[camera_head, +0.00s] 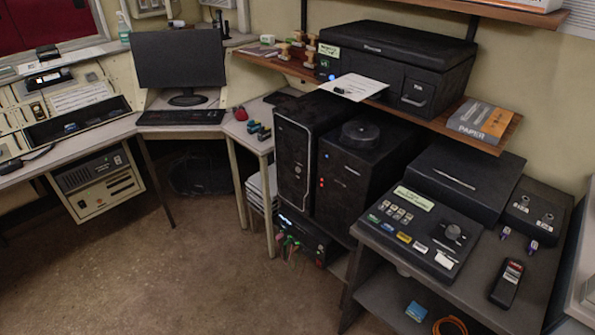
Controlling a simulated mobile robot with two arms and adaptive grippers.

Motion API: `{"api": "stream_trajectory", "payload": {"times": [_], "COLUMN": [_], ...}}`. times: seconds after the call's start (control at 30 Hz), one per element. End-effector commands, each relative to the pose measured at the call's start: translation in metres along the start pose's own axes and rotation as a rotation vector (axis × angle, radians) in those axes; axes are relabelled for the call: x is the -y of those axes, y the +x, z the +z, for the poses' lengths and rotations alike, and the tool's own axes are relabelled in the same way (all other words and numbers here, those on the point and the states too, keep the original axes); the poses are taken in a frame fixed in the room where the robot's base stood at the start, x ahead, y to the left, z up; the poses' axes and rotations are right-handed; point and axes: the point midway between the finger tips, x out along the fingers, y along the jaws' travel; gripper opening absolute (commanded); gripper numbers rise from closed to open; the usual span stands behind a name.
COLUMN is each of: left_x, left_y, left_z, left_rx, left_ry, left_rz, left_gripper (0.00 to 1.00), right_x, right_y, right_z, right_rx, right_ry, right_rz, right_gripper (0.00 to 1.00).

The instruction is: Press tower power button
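Two black computer towers stand side by side under the wooden shelf. The left tower (293,165) has a silver-edged front panel. The right tower (343,190) has small red and blue spots on its front edge and a round black object (360,133) on top. Both stand upright with their fronts turned to the lower left. I cannot make out for certain which small mark on either front is the power button. Neither of my grippers is in view, and nothing touches the towers' fronts.
A printer (395,62) sits on the shelf (488,137) above the towers. A control panel (422,226) and a handheld device (507,283) lie on the grey side table at right. A monitor (180,60) stands on the corner desk. The floor (190,270) in front is clear.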

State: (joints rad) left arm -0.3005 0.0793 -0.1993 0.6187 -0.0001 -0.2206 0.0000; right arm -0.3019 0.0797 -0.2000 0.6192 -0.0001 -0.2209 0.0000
Motion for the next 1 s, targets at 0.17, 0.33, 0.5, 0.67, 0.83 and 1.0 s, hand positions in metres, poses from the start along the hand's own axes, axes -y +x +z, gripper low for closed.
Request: {"api": "stream_trajectory", "payload": {"times": [0.17, 0.33, 0.5, 0.67, 0.83, 1.0], "left_x": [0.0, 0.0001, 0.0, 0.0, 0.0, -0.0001], "left_y": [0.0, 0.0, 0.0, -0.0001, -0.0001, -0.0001], "left_z": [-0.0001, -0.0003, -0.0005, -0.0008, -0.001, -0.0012], "left_rx": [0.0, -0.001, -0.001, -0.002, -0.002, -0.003], "left_ry": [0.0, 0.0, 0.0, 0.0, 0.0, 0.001], "left_rz": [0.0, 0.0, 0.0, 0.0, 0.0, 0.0], "left_gripper": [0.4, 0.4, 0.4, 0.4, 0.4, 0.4], "right_x": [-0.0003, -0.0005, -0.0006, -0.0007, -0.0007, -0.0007], "right_y": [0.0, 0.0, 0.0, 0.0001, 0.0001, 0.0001], "right_z": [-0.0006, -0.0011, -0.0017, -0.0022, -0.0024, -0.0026], "right_rx": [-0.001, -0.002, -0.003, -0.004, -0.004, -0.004], "right_ry": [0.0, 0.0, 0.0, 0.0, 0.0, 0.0], "right_rz": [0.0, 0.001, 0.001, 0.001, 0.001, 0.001], "right_gripper": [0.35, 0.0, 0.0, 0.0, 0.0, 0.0]}}
